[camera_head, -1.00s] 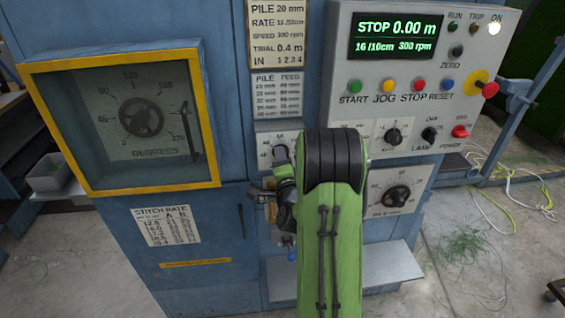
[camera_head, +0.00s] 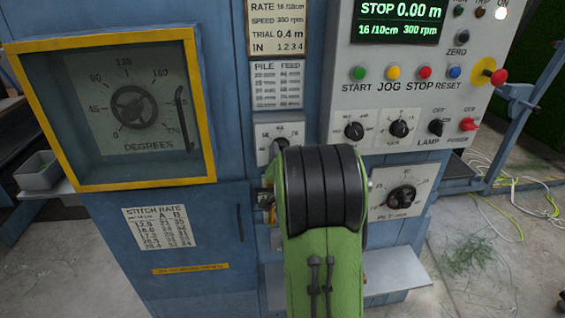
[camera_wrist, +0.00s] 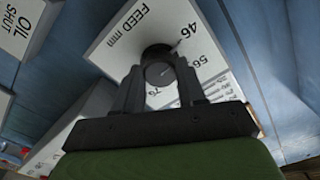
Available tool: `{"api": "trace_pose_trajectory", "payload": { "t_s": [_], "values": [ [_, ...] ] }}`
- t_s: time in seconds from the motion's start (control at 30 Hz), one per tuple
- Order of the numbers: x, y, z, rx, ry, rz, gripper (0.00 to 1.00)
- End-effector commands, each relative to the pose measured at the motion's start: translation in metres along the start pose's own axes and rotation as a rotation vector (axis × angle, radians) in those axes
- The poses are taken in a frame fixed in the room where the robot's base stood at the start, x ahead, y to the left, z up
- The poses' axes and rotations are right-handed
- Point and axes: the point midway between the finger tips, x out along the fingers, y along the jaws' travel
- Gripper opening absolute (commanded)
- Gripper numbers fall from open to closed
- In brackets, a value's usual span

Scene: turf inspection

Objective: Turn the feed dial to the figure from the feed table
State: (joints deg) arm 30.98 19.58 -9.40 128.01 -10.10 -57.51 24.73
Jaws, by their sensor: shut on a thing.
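The feed dial is a dark round knob (camera_wrist: 158,73) on a pale plate marked FEED mm (camera_wrist: 118,38) in the wrist view. The figures 46 and 56 show beside it, with others further round partly hidden. A thin pale line at the knob's edge lies near 46. My gripper (camera_wrist: 160,80) is shut on the knob, one finger on each side. In the head view the dial plate (camera_head: 292,131) shows under the feed table, and my green arm hides much of the dial and gripper. The feed table (camera_head: 278,84), headed PILE and FEED, has rows too small to read surely.
A job card (camera_head: 277,28) hangs above the table. The panel display (camera_head: 398,22) reads STOP 0.00 m. Push buttons (camera_head: 392,73) and other knobs (camera_head: 398,129) sit right of the arm. A yellow-framed window (camera_head: 205,110) is at left; a ledge (camera_head: 395,275) juts out below.

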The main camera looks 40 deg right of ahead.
Motion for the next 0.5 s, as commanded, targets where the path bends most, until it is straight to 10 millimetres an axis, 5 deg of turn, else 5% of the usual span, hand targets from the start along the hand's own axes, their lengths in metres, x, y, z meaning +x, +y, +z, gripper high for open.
{"api": "trace_pose_trajectory", "payload": {
  "t_s": [0.5],
  "values": [
    [-0.0012,0.0029,0.0054,-0.071,-0.017,0.009,0.1]
  ]
}}
